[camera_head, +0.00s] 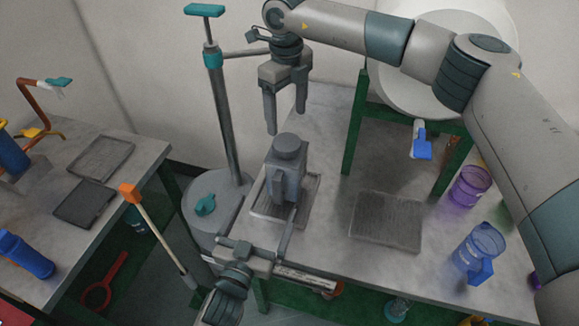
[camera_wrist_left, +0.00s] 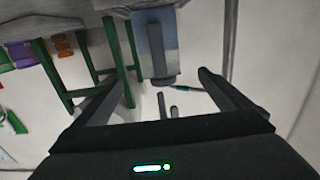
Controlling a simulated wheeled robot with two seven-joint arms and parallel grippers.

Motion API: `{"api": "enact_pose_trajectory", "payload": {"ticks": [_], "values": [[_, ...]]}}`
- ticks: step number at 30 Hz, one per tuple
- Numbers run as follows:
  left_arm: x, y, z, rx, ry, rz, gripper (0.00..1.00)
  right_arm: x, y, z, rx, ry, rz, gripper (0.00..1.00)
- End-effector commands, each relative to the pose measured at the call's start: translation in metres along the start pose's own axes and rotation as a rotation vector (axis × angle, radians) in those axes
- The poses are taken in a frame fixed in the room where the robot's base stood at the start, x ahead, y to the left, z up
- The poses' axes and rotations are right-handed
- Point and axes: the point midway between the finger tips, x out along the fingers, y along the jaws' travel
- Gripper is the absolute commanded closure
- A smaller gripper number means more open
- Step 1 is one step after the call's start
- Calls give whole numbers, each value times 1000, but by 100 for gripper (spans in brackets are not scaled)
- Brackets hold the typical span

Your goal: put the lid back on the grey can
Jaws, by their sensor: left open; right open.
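The grey can (camera_head: 288,180) stands upright on a tray (camera_head: 268,213) near the table's left edge. A dark grey round lid (camera_head: 287,146) sits on top of the can; I cannot tell if it is fully seated. My right gripper (camera_head: 286,121) is open and empty, pointing down just above the lid. My left gripper (camera_head: 267,207) is open at the front, its fingers reaching toward the can on either side. The can also shows between my left fingers in the left wrist view (camera_wrist_left: 157,45), its lid (camera_wrist_left: 163,80) lower in that picture.
A grey mat-like tray (camera_head: 386,221) lies right of the can. A purple container (camera_head: 470,187) and a blue container (camera_head: 480,248) stand at the table's right.

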Motion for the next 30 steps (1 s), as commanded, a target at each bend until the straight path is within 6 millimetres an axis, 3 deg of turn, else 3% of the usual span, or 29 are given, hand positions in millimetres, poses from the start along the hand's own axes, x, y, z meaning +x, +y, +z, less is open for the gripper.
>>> {"api": "enact_pose_trajectory", "payload": {"ticks": [17,30], "values": [[9,0,0,0,1,0,3,0,0,0,0,-1,1,26],[70,0,-1,1,1,-1,3,0,0,0,0,-1,1,26]]}}
